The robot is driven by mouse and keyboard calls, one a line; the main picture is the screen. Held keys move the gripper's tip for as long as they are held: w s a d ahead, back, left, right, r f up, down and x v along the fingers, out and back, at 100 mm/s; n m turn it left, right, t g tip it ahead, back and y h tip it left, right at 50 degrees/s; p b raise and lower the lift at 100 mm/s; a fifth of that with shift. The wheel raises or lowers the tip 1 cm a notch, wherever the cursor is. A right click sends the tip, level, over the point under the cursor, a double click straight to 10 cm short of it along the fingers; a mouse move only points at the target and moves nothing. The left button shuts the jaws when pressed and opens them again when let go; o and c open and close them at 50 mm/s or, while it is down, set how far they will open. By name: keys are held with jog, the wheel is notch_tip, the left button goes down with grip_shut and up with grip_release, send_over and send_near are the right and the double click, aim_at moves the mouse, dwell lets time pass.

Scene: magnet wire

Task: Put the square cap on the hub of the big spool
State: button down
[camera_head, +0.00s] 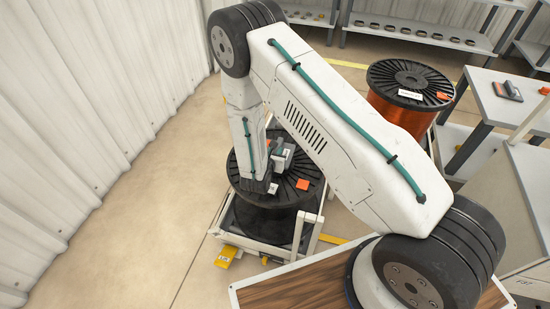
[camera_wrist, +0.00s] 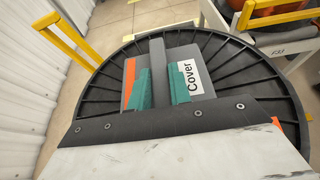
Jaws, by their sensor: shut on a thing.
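The square cap (camera_wrist: 206,60) is a grey plate with an orange strip on its left and a white "Cover" label on its right. My gripper (camera_wrist: 159,88) is shut on the cap's upright grey fin, with a teal finger on each side. The cap is over the middle of a wide black spool (camera_wrist: 95,91) with radial ribs, and hides its hub. I cannot tell whether the cap touches the hub. In the head view, this spool (camera_head: 313,172) stands in a pale frame, and my arm partly covers its top.
A spool of copper-coloured wire (camera_head: 398,114) with a black top stands at the right. Shelves (camera_head: 425,33) line the back, and a grey table (camera_head: 515,110) is at the right. A corrugated wall (camera_head: 80,110) bounds the left. Yellow rails (camera_wrist: 72,38) stand beyond the black spool.

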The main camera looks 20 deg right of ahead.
jog(key=shift+f, duration=1.75)
jog(key=c, duration=1.3)
grip_release()
jog(key=shift+f, duration=0.1)
